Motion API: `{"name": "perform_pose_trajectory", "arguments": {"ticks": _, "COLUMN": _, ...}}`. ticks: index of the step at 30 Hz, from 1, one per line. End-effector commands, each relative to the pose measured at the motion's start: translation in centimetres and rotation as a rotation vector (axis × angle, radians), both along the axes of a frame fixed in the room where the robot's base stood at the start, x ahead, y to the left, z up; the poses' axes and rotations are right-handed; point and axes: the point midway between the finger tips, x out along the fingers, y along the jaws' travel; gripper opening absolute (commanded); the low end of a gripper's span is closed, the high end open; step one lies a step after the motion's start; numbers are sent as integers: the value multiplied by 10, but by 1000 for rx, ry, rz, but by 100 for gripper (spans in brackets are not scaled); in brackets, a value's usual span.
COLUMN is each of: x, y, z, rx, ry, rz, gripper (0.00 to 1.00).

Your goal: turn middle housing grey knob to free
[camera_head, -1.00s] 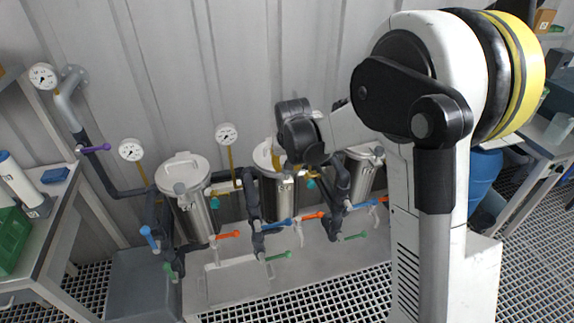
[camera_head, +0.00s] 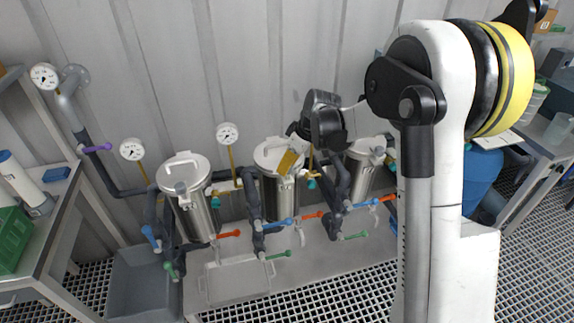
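The middle housing (camera_head: 281,196) is an upright steel vessel with a pale round lid (camera_head: 266,150). A yellow tag-like piece (camera_head: 288,162) shows at the lid's right front. A small grey part at the lid's front edge looks like the grey knob (camera_head: 282,181); its exact setting is too small to read. My gripper (camera_head: 297,130) is at the dark end of my arm, above and to the right of the lid, and looks apart from it. The wrist hides most of the gripper, so its fingers cannot be made out.
A similar left housing (camera_head: 190,210) and a right housing (camera_head: 359,177) flank it. Dark pipes with blue (camera_head: 280,223), orange and green (camera_head: 277,256) valve handles run between them. Gauges (camera_head: 228,133) stand behind. A bench (camera_head: 40,235) is at the left.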

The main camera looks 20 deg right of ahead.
Motion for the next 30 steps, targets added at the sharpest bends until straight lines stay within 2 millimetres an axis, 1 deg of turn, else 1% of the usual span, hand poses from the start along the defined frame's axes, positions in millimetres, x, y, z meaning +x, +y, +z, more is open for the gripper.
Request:
{"name": "perform_pose_trajectory", "arguments": {"ticks": 6, "x": 0, "y": -1, "z": -1, "rx": -1, "ry": 3, "rz": 120, "gripper": 0}}
{"name": "perform_pose_trajectory", "arguments": {"ticks": 12, "x": -1, "y": 0, "z": -1, "rx": -1, "ry": 3, "rz": 181, "gripper": 0}}
{"name": "perform_pose_trajectory", "arguments": {"ticks": 28, "x": -1, "y": 0, "z": -1, "rx": -2, "ry": 2, "rz": 205, "gripper": 0}}
{"name": "perform_pose_trajectory", "arguments": {"ticks": 29, "x": -1, "y": 0, "z": -1, "rx": -2, "ry": 2, "rz": 205, "gripper": 31}}
{"name": "perform_pose_trajectory", "arguments": {"ticks": 30, "x": -1, "y": 0, "z": -1, "rx": -2, "ry": 2, "rz": 205, "gripper": 44}}
